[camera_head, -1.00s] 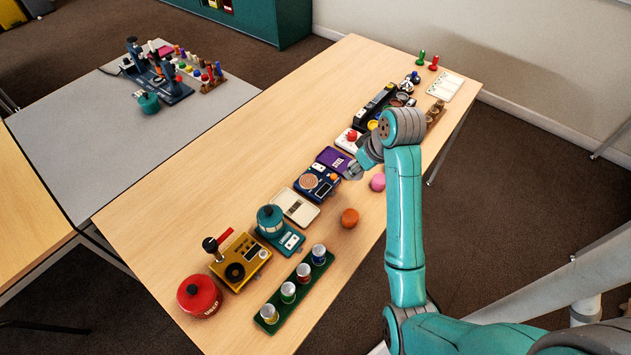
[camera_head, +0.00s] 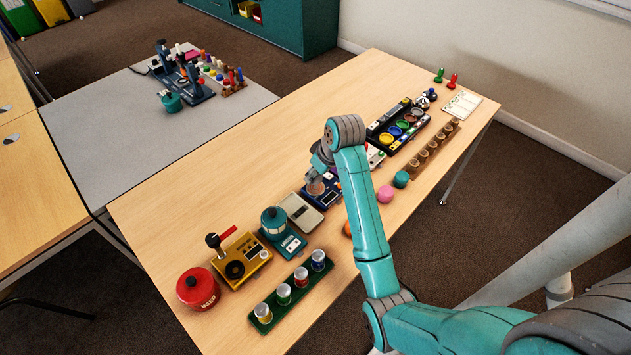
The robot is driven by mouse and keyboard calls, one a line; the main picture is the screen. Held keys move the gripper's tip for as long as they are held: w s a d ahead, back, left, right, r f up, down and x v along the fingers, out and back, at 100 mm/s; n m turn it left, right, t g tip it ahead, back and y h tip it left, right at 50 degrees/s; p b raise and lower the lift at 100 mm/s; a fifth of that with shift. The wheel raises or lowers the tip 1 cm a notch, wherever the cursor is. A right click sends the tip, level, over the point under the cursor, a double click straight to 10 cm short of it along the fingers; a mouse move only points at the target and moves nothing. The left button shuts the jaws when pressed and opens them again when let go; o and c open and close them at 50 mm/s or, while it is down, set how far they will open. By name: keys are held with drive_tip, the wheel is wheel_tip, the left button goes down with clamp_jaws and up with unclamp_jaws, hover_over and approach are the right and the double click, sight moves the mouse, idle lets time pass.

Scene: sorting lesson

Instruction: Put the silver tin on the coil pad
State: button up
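The coil pad (camera_head: 333,196) is a dark blue unit with a round copper-coloured disc, in the middle of the row of devices. My gripper (camera_head: 316,182) is low over its disc, and my wrist and arm hide part of it. The fingers are too small and covered to tell whether they are open or hold something. I cannot pick out a plain silver tin for sure. Several silver-topped tins with coloured bands stand in a green rack (camera_head: 292,295) at the near edge.
A cream scale (camera_head: 301,212), a teal device (camera_head: 283,241), a yellow device (camera_head: 242,259) and a red pot (camera_head: 198,289) stand to the left. A pink ball (camera_head: 385,194) and a teal ball (camera_head: 401,179) lie right of my arm. The table's far left is clear.

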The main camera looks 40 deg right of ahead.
sight(317, 181)
drive_tip(key=shift+f, duration=1.85)
drive_tip(key=shift+f, duration=0.1)
drive_tip(key=o, duration=1.2)
drive_tip(key=shift+c, duration=0.2)
